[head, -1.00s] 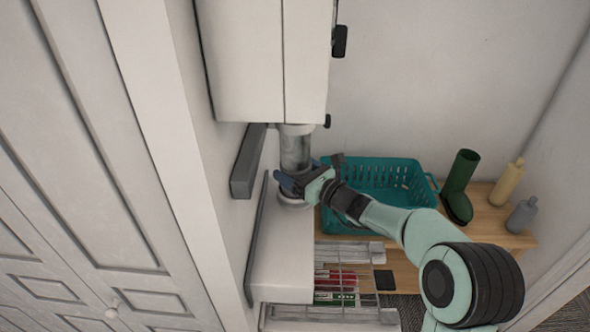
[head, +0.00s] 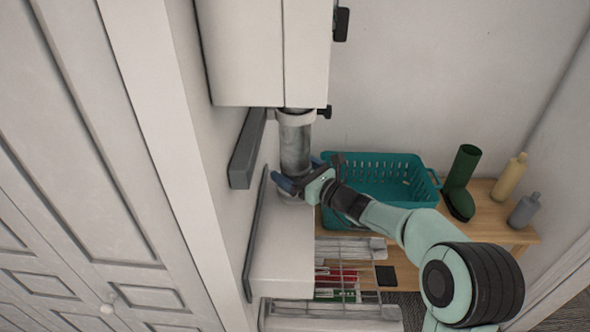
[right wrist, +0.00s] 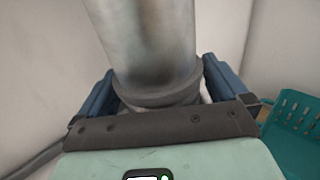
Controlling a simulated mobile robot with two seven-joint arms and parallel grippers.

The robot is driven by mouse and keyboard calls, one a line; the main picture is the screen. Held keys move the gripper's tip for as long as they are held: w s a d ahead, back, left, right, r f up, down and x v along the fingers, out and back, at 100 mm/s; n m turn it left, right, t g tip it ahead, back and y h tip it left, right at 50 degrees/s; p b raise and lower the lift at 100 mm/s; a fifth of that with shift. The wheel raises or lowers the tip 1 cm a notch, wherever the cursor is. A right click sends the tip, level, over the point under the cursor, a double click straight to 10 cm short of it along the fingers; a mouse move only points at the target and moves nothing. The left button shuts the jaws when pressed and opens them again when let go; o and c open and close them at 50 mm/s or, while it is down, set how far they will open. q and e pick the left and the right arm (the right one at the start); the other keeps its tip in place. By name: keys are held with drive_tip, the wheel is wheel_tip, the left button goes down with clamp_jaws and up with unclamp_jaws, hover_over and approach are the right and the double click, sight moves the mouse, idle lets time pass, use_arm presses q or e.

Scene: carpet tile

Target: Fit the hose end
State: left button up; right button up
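The hose (head: 296,145) is a grey, stained tube. It hangs from a white collar (head: 296,117) under the white upper cabinet and reaches down toward the white ledge. In the right wrist view the hose (right wrist: 150,45) ends in a dark ring (right wrist: 160,97), with a bit of white below it. My right gripper (head: 302,174) is at the hose's lower end, its blue fingers on either side. In the right wrist view the gripper (right wrist: 160,85) looks open, with a narrow gap at the right finger. Whether the ring is seated on the white part is hidden. My left gripper is not in view.
The white cabinet (head: 262,55) is close above. A grey bar (head: 247,150) runs along the wall left of the hose. A teal basket (head: 400,205), green boot (head: 461,180) and two bottles stand on a wooden bench at right. A wire rack is below the ledge (head: 283,250).

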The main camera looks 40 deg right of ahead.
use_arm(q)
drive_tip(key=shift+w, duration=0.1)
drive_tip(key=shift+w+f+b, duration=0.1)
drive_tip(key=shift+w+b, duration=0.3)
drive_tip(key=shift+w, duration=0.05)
use_arm(e)
drive_tip(key=s+d, duration=0.2)
drive_tip(key=s, duration=1.1)
drive_tip(key=shift+s, duration=0.15)
